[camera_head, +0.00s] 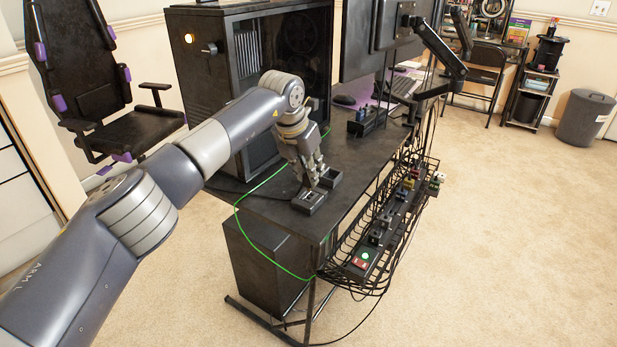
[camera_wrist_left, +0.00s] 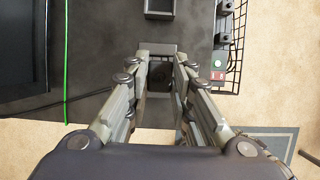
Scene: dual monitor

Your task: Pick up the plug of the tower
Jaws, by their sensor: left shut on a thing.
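The black computer tower (camera_head: 215,95) stands on the dark desk in the head view. My left gripper (camera_head: 322,182) points down at the desk in front of the tower, beside a small black holder (camera_head: 309,203). In the left wrist view my left gripper (camera_wrist_left: 160,72) is shut on a small dark thing (camera_wrist_left: 160,80), which looks like the plug of the tower. The fingers hide most of it. A dark holder rim (camera_wrist_left: 157,47) shows just beyond the fingertips. A thin black cable (camera_wrist_left: 95,97) runs in from the left. My right gripper is not in view.
A wire basket (camera_head: 345,268) along the desk's side holds a power strip (camera_head: 363,258) with several plugs and a lit green switch. A green cable (camera_head: 237,215) hangs over the desk edge. A monitor (camera_head: 365,40) stands behind. Open carpet lies to the right.

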